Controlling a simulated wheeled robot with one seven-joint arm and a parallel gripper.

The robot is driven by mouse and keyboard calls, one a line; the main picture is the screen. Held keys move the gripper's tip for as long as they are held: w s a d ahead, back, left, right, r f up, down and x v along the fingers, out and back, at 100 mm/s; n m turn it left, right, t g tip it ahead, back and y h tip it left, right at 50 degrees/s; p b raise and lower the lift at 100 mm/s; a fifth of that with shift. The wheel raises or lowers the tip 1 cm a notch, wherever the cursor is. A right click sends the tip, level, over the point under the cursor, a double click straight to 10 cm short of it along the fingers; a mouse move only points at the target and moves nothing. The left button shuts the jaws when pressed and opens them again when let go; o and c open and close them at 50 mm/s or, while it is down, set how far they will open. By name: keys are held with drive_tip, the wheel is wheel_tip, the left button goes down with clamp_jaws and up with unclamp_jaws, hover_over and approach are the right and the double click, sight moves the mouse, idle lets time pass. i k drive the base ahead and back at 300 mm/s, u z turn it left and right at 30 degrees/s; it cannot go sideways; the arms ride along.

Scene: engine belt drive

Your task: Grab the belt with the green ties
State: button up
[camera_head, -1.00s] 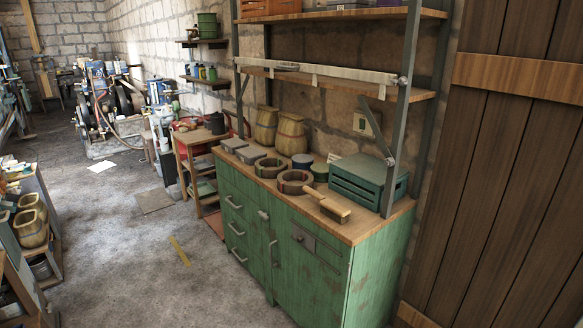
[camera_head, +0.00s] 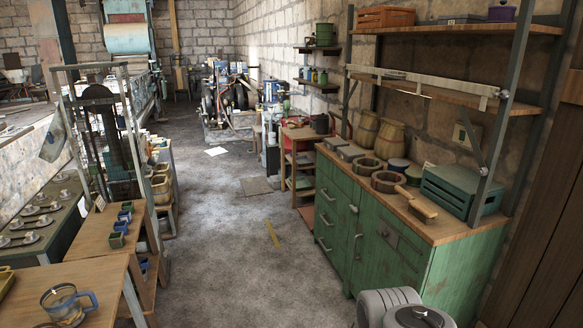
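Two thick brown ring-shaped things lie side by side on the wooden top of the green cabinet (camera_head: 452,232). They look like coiled belts: a rear ring (camera_head: 366,167) and a front ring (camera_head: 387,182). Any ties on them are too small to make out, so I cannot tell which ring has green ones. A light grey piece of my own arm shows at the bottom right edge, well in front of the cabinet. My gripper's fingers are not in view.
A wooden brush (camera_head: 415,203) and a green crate (camera_head: 462,190) lie right of the rings, under shelves (camera_head: 465,98). Two woven baskets (camera_head: 389,140) stand behind. A table with a glass mug (camera_head: 68,306) is at lower left. The floor (camera_head: 225,260) between is mostly clear.

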sight(359, 164)
drive_tip(key=u, duration=0.2)
drive_tip(key=i, duration=4)
drive_tip(key=u, duration=0.45)
